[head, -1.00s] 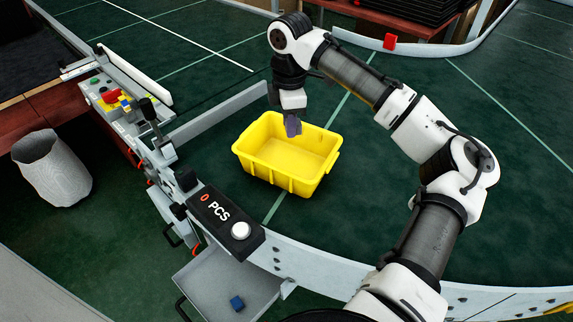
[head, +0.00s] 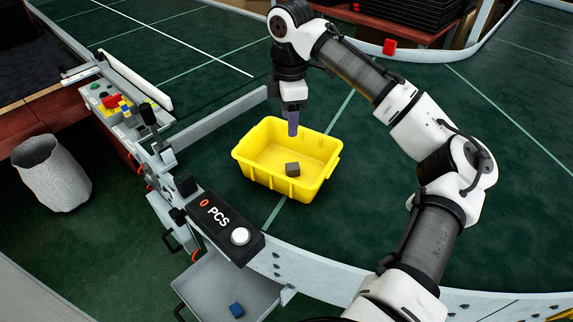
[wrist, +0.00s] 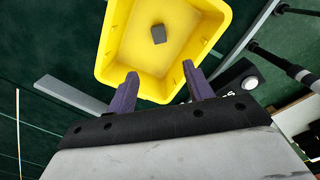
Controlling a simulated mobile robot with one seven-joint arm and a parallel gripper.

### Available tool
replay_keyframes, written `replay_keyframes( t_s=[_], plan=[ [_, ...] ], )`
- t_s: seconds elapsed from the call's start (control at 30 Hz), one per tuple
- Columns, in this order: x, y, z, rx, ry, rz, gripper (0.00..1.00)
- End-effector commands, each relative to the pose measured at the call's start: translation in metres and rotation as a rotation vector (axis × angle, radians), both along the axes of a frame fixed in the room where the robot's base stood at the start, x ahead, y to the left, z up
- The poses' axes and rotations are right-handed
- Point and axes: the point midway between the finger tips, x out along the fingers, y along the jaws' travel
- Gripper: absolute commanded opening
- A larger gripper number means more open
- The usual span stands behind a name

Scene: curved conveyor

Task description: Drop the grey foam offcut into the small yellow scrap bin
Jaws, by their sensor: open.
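The grey foam offcut (head: 292,169) lies inside the small yellow scrap bin (head: 262,178), on its floor near the front wall. In the wrist view the grey offcut (wrist: 158,34) also rests inside the yellow bin (wrist: 108,45), clear of the fingers. My gripper (head: 293,126) is above the bin's far side, pointing down. In the wrist view my gripper (wrist: 160,88) shows two purple fingers spread apart with nothing between them.
The bin stands on the green conveyor belt (head: 400,230). A counter box (head: 215,215) reading "0 PCS" is at its front left. A grey tray (head: 215,285) below holds a blue cube (head: 237,310). A red block (head: 390,47) is at the back. A pale basket (head: 52,175) stands left.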

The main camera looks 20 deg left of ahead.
Motion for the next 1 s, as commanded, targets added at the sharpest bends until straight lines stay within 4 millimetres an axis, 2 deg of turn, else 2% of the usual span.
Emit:
replay_keyframes(
  t_s=[0.23, 0.43, 0.63, 1.0],
  plan=[
    [0.0, 0.0, 0.061, -0.001, -0.004, 0.0, 0.52],
    [0.0, 0.0, 0.093, -0.002, -0.002, -0.001, 0.52],
    [0.0, 0.0, 0.106, 0.0, -0.001, 0.0, 0.52],
    [0.0, 0.0, 0.107, 0.0, 0.0, 0.0, 0.52]
  ],
)
